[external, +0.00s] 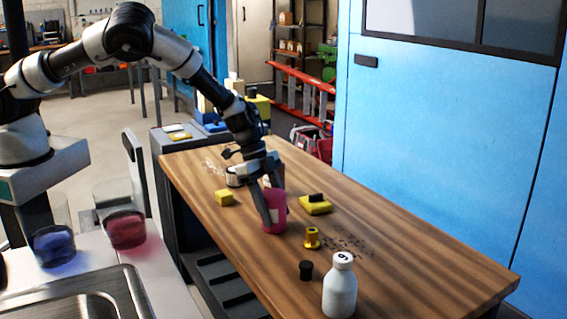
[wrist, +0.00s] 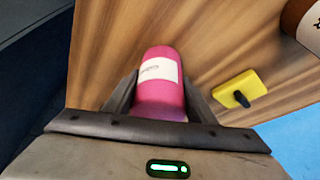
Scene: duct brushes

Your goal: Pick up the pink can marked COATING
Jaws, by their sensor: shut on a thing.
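The pink can (external: 276,211) stands on the wooden table in the external view. It also shows in the wrist view (wrist: 161,92), with a white label whose writing is too small to read surely. My gripper (external: 268,212) reaches down over the can, with a finger on either side of it. In the wrist view the fingers (wrist: 160,98) close against the can's sides. I cannot tell whether the can is clear of the table.
A brown container (wrist: 305,22) shows at the wrist view's corner.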

